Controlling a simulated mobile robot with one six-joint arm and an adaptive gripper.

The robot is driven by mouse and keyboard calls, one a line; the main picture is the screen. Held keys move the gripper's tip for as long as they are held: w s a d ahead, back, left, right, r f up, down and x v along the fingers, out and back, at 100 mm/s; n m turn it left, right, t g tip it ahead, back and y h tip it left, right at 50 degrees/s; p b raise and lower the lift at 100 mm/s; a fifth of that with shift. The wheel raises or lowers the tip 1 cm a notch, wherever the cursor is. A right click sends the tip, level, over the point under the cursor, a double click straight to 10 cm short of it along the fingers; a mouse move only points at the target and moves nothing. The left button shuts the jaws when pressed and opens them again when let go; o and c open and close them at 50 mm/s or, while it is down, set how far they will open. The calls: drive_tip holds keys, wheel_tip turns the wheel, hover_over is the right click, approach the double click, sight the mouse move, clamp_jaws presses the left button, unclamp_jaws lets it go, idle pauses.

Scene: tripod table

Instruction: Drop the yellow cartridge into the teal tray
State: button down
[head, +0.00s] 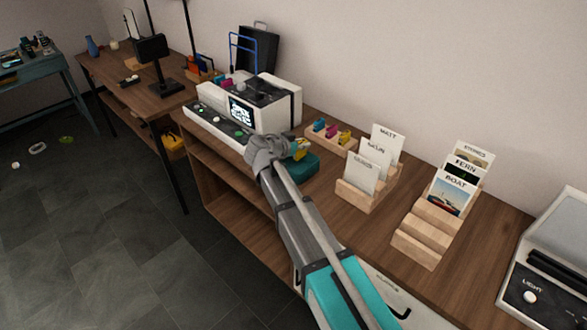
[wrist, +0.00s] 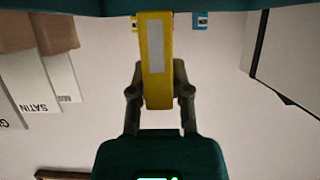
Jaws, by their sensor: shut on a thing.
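A yellow cartridge (head: 299,150) with a pale label is held in my gripper (head: 286,149). In the wrist view the cartridge (wrist: 155,50) sits between the two dark fingers (wrist: 158,82), which are shut on it. In the head view the cartridge overlaps the tray's far left part. In the wrist view the tray (wrist: 75,6) is a teal band along the top edge, at the cartridge's far end. I cannot tell the exact gap between them.
A wooden holder (head: 328,138) with several coloured cartridges stands behind the tray. A white printer (head: 283,104) stands left of it. Card racks (head: 366,193) stand to the right, with another stepped card rack (head: 420,240) further right. Bare bench (head: 490,215) shows beyond.

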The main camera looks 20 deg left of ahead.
drive_tip(key=shift+f+b, duration=0.8)
drive_tip(key=shift+f, duration=0.35)
drive_tip(key=c, duration=0.5)
unclamp_jaws()
drive_tip(key=shift+r, duration=0.1)
